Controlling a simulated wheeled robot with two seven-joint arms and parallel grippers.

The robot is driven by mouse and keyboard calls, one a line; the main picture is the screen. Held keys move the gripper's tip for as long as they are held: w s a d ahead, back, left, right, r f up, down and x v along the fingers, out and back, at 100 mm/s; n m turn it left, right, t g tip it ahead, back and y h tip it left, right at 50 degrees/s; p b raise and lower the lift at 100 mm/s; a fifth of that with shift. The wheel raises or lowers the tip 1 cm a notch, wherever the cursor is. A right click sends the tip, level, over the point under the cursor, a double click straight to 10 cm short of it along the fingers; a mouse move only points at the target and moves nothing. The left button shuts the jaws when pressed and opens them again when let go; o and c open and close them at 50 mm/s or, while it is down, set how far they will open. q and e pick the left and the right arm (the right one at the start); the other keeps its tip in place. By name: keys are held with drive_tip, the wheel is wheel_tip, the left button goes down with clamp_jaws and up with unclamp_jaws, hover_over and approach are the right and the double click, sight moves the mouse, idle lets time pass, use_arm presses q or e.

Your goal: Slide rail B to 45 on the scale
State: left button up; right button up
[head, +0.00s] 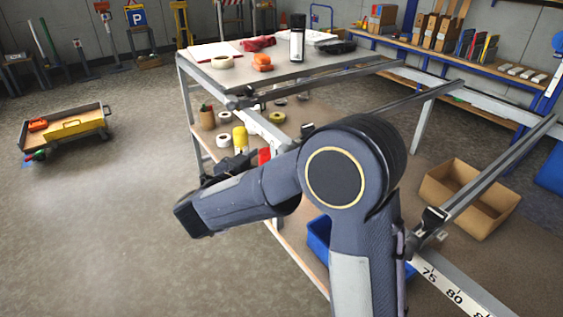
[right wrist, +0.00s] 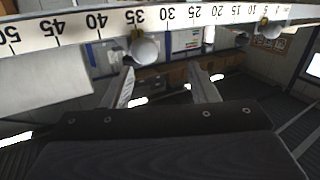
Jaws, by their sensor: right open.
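The white number scale (head: 452,291) shows 75 and 80 at the lower right of the head view. The right wrist view shows its 5 to 50 stretch upside down (right wrist: 75,27). Long grey rails (head: 497,170) cross the frame; I cannot tell which is rail B. My right gripper (right wrist: 162,72) is open and empty, with its fingers below the scale and to either side of the nearer knob. My left gripper is out of view.
A table (head: 270,75) with tape rolls and a dark canister (head: 297,38) stands behind the frame. A cardboard box (head: 468,197) and a blue bin (head: 318,238) are near my right arm. A trolley (head: 65,130) is at the left; open floor lies before it.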

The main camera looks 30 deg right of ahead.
drive_tip(key=d, duration=0.2)
drive_tip(key=w+d+f+g+h, duration=0.1)
drive_tip(key=d, duration=0.1)
drive_tip(key=d+g+b, duration=0.1)
drive_tip(key=d, duration=0.1)
drive_tip(key=shift+w+d+f+m+h, duration=0.15)
drive_tip(key=shift+w+d+m+h, duration=0.15)
drive_tip(key=shift+d, duration=0.1)
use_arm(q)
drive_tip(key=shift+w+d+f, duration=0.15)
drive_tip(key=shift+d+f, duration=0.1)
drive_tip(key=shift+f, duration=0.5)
